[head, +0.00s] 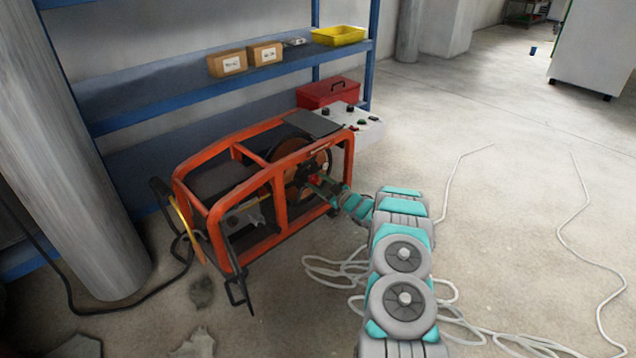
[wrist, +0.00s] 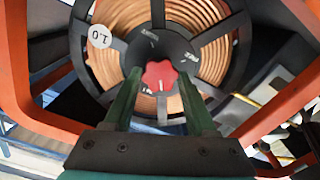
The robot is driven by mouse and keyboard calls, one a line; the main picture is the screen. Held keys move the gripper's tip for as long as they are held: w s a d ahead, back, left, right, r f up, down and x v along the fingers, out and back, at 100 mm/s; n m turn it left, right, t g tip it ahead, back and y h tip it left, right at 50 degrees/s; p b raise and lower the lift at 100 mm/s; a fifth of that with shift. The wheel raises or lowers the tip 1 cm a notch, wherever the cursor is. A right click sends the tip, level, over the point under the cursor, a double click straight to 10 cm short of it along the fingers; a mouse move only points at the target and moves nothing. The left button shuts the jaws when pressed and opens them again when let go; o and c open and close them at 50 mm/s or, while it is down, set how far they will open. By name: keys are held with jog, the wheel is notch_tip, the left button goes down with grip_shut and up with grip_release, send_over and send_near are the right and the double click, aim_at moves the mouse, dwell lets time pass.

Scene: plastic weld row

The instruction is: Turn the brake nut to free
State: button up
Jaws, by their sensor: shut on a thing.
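The brake nut is a red lobed knob (wrist: 160,75) at the centre of a dark reel hub (wrist: 178,48) in the wrist view. It also shows small and red in the head view (head: 313,180). My gripper (wrist: 160,84) is shut on the knob, with one green finger on each side of it. Light markings are on the hub around the knob, too small to read surely. The reel (wrist: 215,60) holds coiled copper-coloured material behind dark spokes. A white round tag marked 1.0 (wrist: 100,36) is at its upper left. The fingers hide part of the hub.
An orange tube frame (head: 215,232) surrounds the reel and stands close around my gripper. A grey control box (head: 362,128) is behind it, near a blue shelf (head: 180,93). Pale cable (head: 330,270) lies on the floor. The floor at right is mostly clear.

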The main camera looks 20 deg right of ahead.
jog(key=n, duration=0.5)
jog(key=shift+n, duration=0.3)
jog(key=n+b, duration=0.1)
jog(key=n, duration=0.3)
jog(key=shift+f+n, duration=0.1)
jog(key=shift+n, duration=0.2)
jog(key=n+b, duration=0.1)
jog(key=n, duration=0.4)
jog(key=shift+a+f, duration=0.1)
jog(key=n+b, duration=0.2)
jog(key=n, duration=0.3)
jog(key=o, duration=1.4)
jog(key=shift+c, duration=0.2)
